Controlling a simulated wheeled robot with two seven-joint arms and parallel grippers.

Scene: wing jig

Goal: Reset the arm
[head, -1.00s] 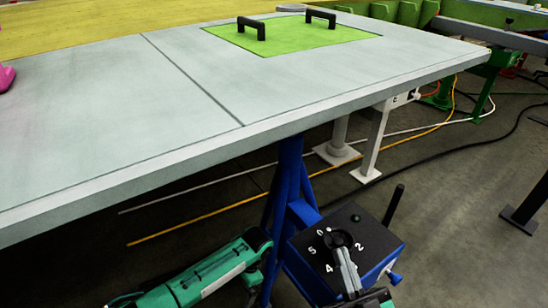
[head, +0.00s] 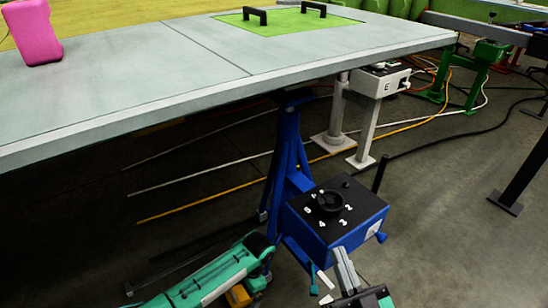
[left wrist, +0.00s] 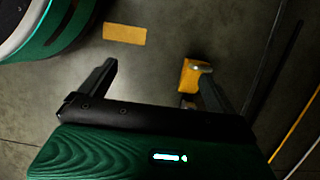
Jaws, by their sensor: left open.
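My right gripper (head: 343,262) is at the bottom of the head view, in front of the blue box (head: 340,238) and apart from its knob (head: 331,201). Its grey fingers look close together; whether they are shut is unclear. The box has a black top with white digits around the round black knob. My left arm (head: 205,280) lies low at the left of the box, and its gripper is not clear there. In the left wrist view my left gripper (left wrist: 155,70) is open and empty above the concrete floor.
A grey table (head: 110,95) spans the upper left, with a pink object (head: 33,32) and a green panel (head: 290,22) with two black handles. A blue stand (head: 286,150) is under its edge.

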